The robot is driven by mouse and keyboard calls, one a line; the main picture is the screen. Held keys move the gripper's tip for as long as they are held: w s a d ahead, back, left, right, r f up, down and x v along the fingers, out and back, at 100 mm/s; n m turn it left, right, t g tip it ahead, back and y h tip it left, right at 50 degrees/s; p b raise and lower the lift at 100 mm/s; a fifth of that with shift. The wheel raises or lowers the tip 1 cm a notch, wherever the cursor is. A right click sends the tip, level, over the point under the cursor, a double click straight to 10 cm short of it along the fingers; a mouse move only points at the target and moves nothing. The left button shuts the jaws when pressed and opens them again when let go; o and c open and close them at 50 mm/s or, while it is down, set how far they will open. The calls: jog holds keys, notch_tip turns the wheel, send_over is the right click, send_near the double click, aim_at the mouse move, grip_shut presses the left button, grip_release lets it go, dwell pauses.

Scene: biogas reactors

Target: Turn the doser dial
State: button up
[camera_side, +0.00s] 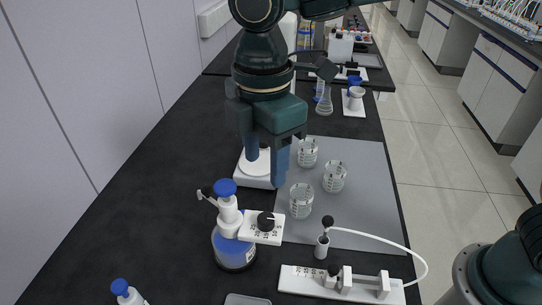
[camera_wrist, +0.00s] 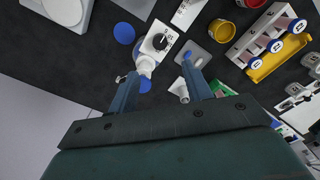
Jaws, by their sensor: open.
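The doser is a bottle of blue liquid (camera_side: 233,248) with a blue cap and white pump head. A white plate (camera_side: 254,235) with printed marks extends to its right and carries the black doser dial (camera_side: 266,221). My gripper (camera_side: 266,173) is open and empty, pointing down, above and behind the dial in the side view. In the wrist view the black dial (camera_wrist: 160,41) on its white plate lies ahead of the gap between my fingertips (camera_wrist: 160,69). The fingers appear apart from the dial.
Several glass beakers (camera_side: 301,200) stand on a grey mat (camera_side: 362,190) right of the doser. A white balance-like device (camera_side: 256,168) is behind. A white block with a black knob and tube (camera_side: 342,284) stands in front right. Another blue-capped bottle (camera_side: 124,290) is front left. Dark bench is clear at left.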

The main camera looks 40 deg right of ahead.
aim_at(266, 218)
notch_tip(266, 218, down, 13)
jog(key=shift+r, duration=0.15)
dwell(0.4)
jog(key=c, duration=1)
